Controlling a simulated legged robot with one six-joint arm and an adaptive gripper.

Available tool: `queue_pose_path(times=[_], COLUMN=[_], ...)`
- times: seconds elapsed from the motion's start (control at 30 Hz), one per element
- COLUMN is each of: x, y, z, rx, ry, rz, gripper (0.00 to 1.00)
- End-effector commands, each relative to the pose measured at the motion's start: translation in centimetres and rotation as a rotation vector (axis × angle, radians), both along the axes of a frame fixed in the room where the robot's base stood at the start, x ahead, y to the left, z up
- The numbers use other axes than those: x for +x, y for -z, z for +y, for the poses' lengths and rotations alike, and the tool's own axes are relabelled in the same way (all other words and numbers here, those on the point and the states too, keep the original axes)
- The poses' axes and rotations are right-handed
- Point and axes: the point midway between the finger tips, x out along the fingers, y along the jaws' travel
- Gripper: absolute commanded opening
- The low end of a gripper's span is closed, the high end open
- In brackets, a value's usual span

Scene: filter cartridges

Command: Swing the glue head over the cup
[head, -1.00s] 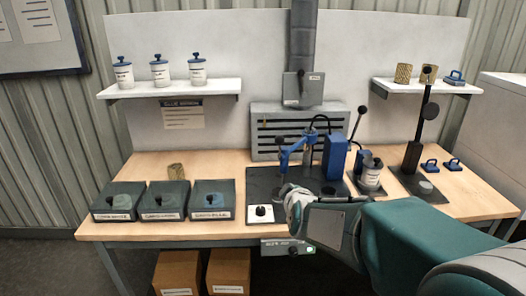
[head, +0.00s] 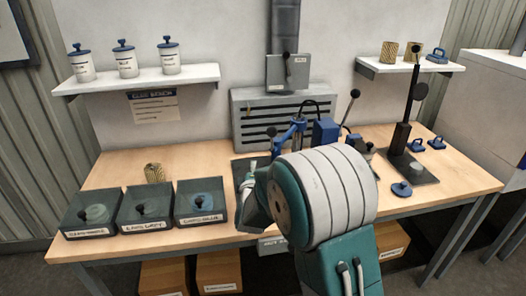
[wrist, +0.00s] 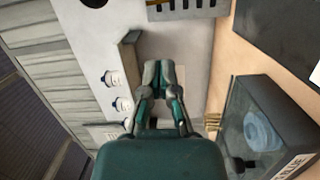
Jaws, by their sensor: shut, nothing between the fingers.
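The glue head's blue jointed arm (head: 287,133) stands on its post at the back of the dark bench plate, beside a blue box (head: 326,131). My own arm covers much of the plate in the head view, and I cannot make out a cup under the glue head. My gripper (wrist: 165,72) is shut and empty in the wrist view, its fingertips in front of the pale back panel. The fingers touch nothing that I can see. In the head view my gripper is mostly hidden by my arm, left of the plate's middle.
White jars (head: 168,56) stand on the left shelf (head: 140,80). A black-knobbed lever (head: 349,108) and a dark press stand (head: 400,140) are at right. A blue lid (head: 401,189) lies in front.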

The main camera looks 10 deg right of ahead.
Motion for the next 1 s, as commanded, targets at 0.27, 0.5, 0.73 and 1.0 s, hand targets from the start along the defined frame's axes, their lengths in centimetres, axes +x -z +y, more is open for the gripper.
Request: queue_pose_path(times=[0.27, 0.5, 0.73, 1.0], x=[2.4, 6.4, 9.2, 8.6], y=[0.0, -0.1, -0.1, -0.1], z=[-0.2, -1.0, -1.5, -3.8], rx=[-0.002, 0.0, 0.0, -0.001], ry=[0.0, 0.001, -0.001, 0.001], rz=[0.0, 0.0, 0.0, 0.001], gripper=[0.0, 0.0, 0.0, 0.0])
